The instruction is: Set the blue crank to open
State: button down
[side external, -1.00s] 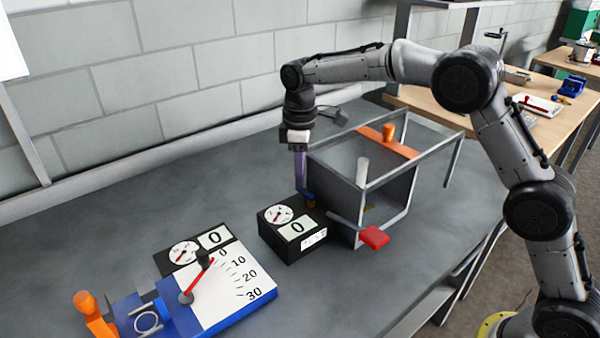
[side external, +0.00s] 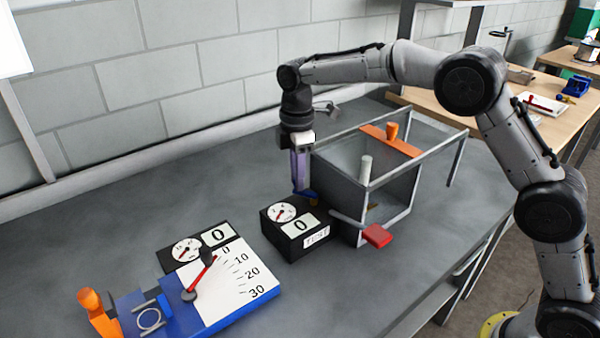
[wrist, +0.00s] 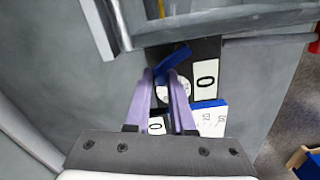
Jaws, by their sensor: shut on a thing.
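The blue crank (side external: 306,194) is a small lever at the back of the black gauge box (side external: 292,248), with a brass-coloured piece beside it. In the wrist view the blue crank (wrist: 180,55) lies at an angle across my fingertips. My gripper (side external: 302,188) points down behind the box, with its purple fingers shut on the crank. In the wrist view my gripper (wrist: 160,74) hides part of the crank and of the box's dial. The box's display reads 0. The crank's open mark is not visible.
A grey open-framed bin (side external: 390,200) with an orange bar (side external: 392,141) and a red-ended lever (side external: 376,235) stands right of the box. A blue device with a 0-30 scale (side external: 232,280) lies front left. The back-left table is clear.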

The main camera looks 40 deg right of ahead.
jog(key=n, duration=0.2)
jog(key=a+n, duration=0.1)
jog(key=shift+s+r+n, duration=0.1)
jog(key=shift+s+n, duration=0.3)
jog(key=shift+s+a+n, duration=0.25)
jog(key=shift+s+n, duration=0.1)
jog(key=shift+n, duration=0.7)
jog(key=shift+s+a+n, duration=0.2)
jog(key=shift+s+n, duration=0.1)
jog(key=shift+n, duration=0.75)
jog(key=c, duration=1)
grip_release()
jog(key=shift+c, duration=0.2)
notch_tip(320, 180, up, 14)
